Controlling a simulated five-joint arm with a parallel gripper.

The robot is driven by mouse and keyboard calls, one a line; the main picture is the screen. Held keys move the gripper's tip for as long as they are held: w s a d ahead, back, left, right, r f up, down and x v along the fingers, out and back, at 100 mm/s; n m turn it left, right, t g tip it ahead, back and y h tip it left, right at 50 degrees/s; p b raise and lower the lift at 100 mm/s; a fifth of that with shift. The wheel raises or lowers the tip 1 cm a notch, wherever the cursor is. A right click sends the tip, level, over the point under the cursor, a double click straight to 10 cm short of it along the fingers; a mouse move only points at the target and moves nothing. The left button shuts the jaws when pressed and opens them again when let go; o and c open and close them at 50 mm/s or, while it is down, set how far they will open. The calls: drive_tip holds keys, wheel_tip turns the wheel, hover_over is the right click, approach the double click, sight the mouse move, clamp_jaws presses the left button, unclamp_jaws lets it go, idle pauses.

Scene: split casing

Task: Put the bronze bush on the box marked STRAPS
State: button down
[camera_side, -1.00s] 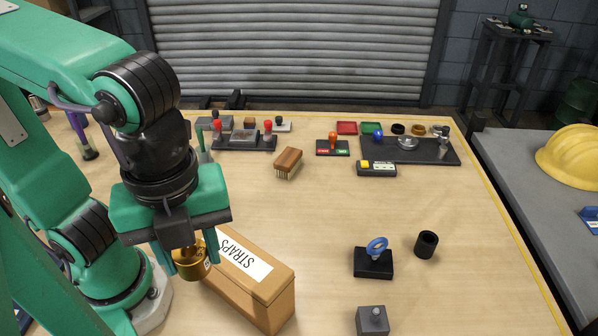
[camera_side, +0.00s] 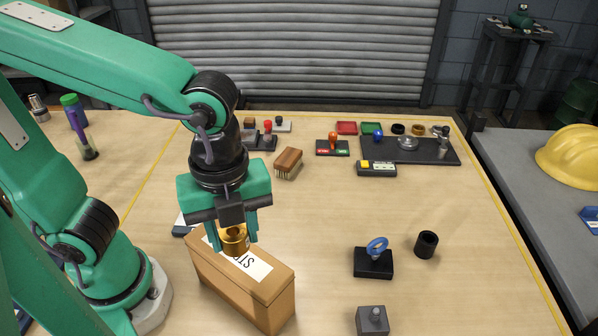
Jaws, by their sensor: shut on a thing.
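The bronze bush (camera_side: 235,241) is a short gold-coloured ring held between the fingers of my gripper (camera_side: 233,238). My gripper is shut on it and points down. The box marked STRAPS (camera_side: 266,289) is a brown carton with a white label on its top, standing at the front left of the bench. The bush is over the box's top in the picture and covers part of the label. I cannot tell whether the bush touches the lid or hangs just above it.
A black block with a blue ring (camera_side: 374,258), a black bush (camera_side: 426,244) and a grey block (camera_side: 372,320) stand right of the box. A wooden brush (camera_side: 288,162) lies behind it. Small parts and trays line the back edge. The bench middle is clear.

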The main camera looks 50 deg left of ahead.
sight(253, 255)
drive_tip(key=shift+w+a+f, duration=0.25)
drive_tip(key=shift+w+f, duration=0.1)
drive_tip(key=shift+w, duration=0.25)
drive_tip(key=shift+w+a+f, duration=0.25)
drive_tip(key=shift+w+f, duration=0.15)
drive_tip(key=shift+w, duration=0.15)
drive_tip(key=shift+w+a+f, duration=0.25)
drive_tip(key=shift+w+f, duration=0.1)
drive_tip(key=shift+w, duration=0.25)
drive_tip(key=shift+f, duration=0.1)
drive_tip(key=shift+f, duration=1.9)
drive_tip(key=shift+f, duration=0.15)
drive_tip(key=c, duration=0.9)
unclamp_jaws()
wheel_tip(253, 255, up, 12)
